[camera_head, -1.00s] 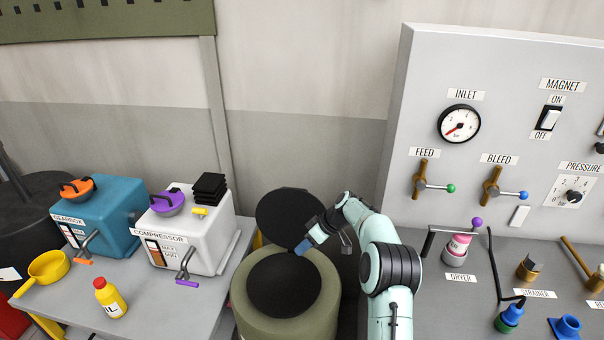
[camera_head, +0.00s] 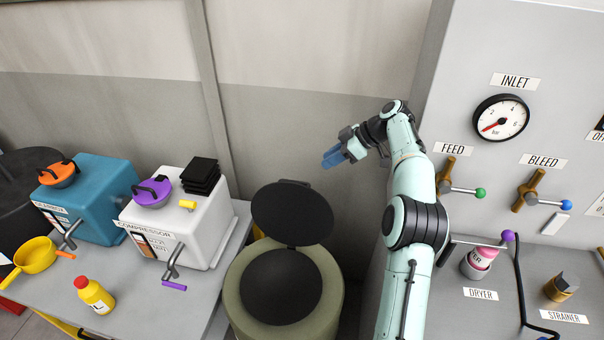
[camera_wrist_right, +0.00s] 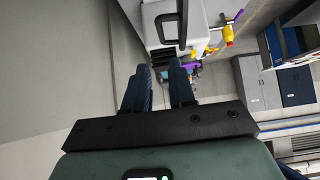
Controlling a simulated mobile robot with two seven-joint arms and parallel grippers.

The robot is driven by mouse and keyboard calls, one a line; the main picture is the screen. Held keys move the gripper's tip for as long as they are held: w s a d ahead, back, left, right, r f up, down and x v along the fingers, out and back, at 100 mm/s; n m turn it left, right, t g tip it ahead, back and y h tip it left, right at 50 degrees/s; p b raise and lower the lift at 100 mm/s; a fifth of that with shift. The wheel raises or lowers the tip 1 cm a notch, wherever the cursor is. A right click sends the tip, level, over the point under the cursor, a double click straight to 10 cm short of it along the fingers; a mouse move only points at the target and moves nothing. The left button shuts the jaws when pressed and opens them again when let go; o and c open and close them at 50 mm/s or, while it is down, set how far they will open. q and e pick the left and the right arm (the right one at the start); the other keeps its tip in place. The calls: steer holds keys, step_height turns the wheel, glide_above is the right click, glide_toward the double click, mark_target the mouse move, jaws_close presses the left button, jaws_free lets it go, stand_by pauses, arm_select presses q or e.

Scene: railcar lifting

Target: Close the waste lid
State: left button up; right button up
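The waste bin (camera_head: 240,290) is an olive-green drum with a dark round opening (camera_head: 280,287) on top. Its black round lid (camera_head: 291,213) stands open, tilted up on the hinge at the rear of the rim. My right gripper (camera_head: 332,157) is in the air above and to the right of the lid, apart from it. In the right wrist view its two blue fingers (camera_wrist_right: 160,86) are apart with nothing between them. My left gripper is not in view.
A table (camera_head: 215,305) on the left holds the white compressor (camera_head: 200,225), blue gearbox (camera_head: 105,205), yellow pan (camera_head: 35,256) and yellow bottle (camera_head: 95,296). The gauge panel (camera_head: 440,130) stands right of my arm. A wall (camera_head: 290,120) is behind the bin.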

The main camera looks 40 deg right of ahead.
mark_target(295, 181)
steer(key=x, duration=1.2)
steer(key=shift+a+f+b, duration=0.15)
steer(key=shift+b, duration=0.15)
jaws_close()
